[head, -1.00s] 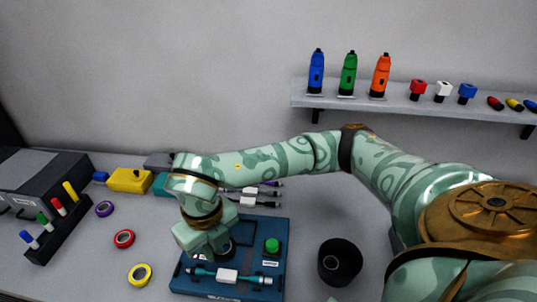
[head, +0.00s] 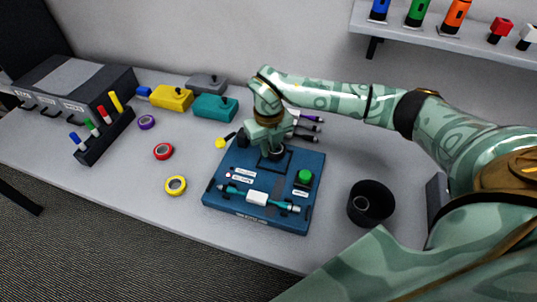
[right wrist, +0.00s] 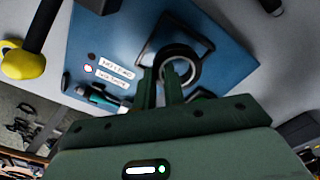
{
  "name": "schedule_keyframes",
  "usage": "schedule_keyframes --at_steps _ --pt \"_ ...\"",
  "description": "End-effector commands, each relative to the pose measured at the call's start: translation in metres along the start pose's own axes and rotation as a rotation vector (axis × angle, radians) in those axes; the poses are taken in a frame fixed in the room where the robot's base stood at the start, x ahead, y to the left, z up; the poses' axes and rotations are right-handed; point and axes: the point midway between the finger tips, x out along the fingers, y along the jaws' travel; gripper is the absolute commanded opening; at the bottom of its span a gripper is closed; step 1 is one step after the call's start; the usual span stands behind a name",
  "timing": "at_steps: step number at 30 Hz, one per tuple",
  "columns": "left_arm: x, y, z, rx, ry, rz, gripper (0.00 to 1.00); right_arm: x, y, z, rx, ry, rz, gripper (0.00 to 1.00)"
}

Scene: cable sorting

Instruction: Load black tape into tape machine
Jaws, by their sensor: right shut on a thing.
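The blue tape machine (head: 262,218) lies on the table with a green button (head: 304,177), a dark square frame and a teal cable with a white block across its front. My right gripper (head: 271,153) is over its back part, pointing down. In the right wrist view the gripper (right wrist: 163,88) is shut on a black tape roll (right wrist: 193,56) with a pale inner ring. The roll overlaps the dark frame (right wrist: 146,50) on the machine. I cannot tell whether it touches the machine. My left gripper is out of view.
Purple (head: 147,122), red (head: 163,151) and yellow (head: 175,185) tape rolls lie left of the machine. A black cup (head: 371,203) stands to its right. Yellow (head: 171,98) and teal (head: 216,107) boxes and cables lie behind. A grey case (head: 72,84) is at far left.

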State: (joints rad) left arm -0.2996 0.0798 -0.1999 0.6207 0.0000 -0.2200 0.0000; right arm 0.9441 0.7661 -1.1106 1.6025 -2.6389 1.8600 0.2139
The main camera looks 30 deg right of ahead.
Motion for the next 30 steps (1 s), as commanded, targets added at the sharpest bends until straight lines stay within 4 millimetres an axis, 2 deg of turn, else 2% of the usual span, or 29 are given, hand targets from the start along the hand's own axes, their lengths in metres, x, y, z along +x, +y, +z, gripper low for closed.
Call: schedule_keyframes --at_steps 3,6,16,17,26,30 --pt "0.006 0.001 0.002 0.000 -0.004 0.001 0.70 0.025 0.001 -0.002 0.000 0.006 0.000 0.00" --pt "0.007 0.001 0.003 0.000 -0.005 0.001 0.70 0.031 0.001 -0.001 0.000 0.003 0.001 0.00" --pt "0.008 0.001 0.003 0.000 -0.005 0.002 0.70 0.034 0.001 -0.001 -0.001 0.001 0.000 0.00" --pt "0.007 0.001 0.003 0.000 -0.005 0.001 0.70 0.033 0.001 -0.001 -0.001 0.001 0.000 0.19" --pt "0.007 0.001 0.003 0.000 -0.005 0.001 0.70 0.032 0.001 -0.001 -0.001 0.001 0.000 0.20" --pt "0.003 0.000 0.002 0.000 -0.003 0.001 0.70 0.017 0.000 0.000 0.000 -0.002 -0.001 0.20"
